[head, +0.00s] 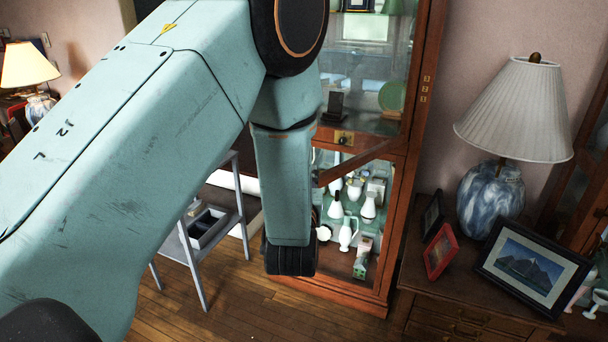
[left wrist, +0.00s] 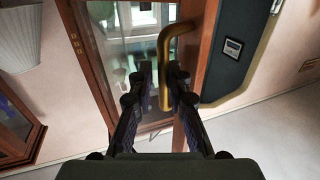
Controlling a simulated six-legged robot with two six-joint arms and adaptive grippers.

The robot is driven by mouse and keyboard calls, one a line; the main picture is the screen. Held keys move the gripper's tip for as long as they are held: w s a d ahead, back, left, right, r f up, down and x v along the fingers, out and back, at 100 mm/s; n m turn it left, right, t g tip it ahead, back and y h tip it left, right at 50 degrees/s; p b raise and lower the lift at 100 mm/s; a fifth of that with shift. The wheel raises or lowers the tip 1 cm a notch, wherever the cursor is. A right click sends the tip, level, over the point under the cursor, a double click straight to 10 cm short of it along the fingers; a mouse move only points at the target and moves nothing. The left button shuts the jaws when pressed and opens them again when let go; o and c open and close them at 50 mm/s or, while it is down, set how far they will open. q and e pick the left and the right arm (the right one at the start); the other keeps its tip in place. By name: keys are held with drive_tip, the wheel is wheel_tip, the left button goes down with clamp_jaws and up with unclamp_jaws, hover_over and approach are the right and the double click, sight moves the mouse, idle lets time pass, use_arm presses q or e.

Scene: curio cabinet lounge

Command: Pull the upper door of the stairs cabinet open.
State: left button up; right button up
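A tall wooden cabinet (head: 420,120) with glass fronts stands behind my left arm in the head view. A wooden rail (head: 358,163), seemingly the upper door's lower edge, juts out at an angle from its front, so the door looks ajar. In the left wrist view a curved brass handle (left wrist: 164,60) is on the door's wooden stile (left wrist: 198,55). My left gripper (left wrist: 160,72) has one finger on each side of the handle. A gap shows on the left; contact on the right is unclear. My left arm hides the gripper in the head view. My right gripper is out of view.
White vases (head: 347,232) stand behind the lower glass. A low wooden chest (head: 450,290) to the right holds a lamp (head: 492,190) and picture frames (head: 535,268). Some wooden floor (head: 225,318) in front is clear.

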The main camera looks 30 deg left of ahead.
use_arm(q)
drive_tip(key=v, duration=0.7)
drive_tip(key=shift+s, duration=0.15)
drive_tip(key=shift+a, duration=0.15)
